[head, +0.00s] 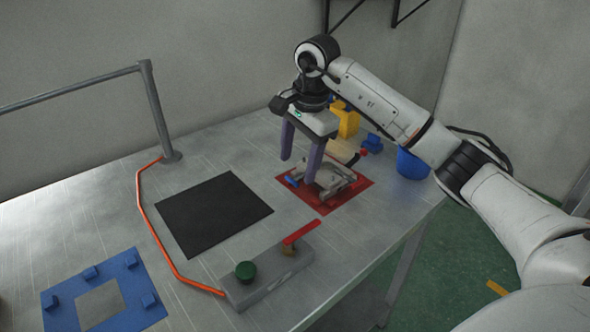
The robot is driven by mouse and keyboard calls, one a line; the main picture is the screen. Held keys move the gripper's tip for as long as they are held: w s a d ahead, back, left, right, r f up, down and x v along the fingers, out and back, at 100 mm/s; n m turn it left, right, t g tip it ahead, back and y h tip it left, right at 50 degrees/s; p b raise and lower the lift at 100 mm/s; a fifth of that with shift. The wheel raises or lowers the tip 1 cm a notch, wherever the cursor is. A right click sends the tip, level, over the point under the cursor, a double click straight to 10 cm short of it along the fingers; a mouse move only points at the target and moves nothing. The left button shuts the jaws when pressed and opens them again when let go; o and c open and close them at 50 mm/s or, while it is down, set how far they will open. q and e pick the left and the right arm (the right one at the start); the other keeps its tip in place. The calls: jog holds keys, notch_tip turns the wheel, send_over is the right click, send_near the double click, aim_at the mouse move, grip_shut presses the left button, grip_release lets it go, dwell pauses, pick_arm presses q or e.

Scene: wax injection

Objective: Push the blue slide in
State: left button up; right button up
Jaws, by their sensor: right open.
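A small blue slide (292,181) sticks out at the left side of a grey metal mold (330,184) on a red mat (356,197). My right gripper (298,170) points down over the mold's left part, its two purple fingers apart with nothing seen between them. Part of the mold is hidden behind a finger. My left gripper is not in view.
Behind the mold are a beige block (342,150), a yellow object (347,120), a blue piece (372,143) and a blue bin (411,164). A box with a green button and red lever (268,279) stands in front. A black mat (214,213) lies clear at left, beside an orange line.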

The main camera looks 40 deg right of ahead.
aim_at(303, 175)
jog(key=shift+w+f, duration=0.2)
jog(key=shift+f, duration=0.7)
jog(key=shift+w+f, duration=0.15)
jog(key=shift+f, duration=0.75)
grip_shut()
jog(key=d, duration=0.2)
jog(key=shift+w+d+r, duration=0.1)
jog(key=shift+d, duration=0.2)
jog(key=shift+s+a, duration=0.1)
jog(key=shift+s, duration=0.1)
jog(key=c, duration=0.7)
grip_release()
jog(key=o, duration=0.7)
jog(key=shift+w+f, duration=0.2)
jog(key=shift+f, duration=0.1)
jog(key=shift+r, duration=0.15)
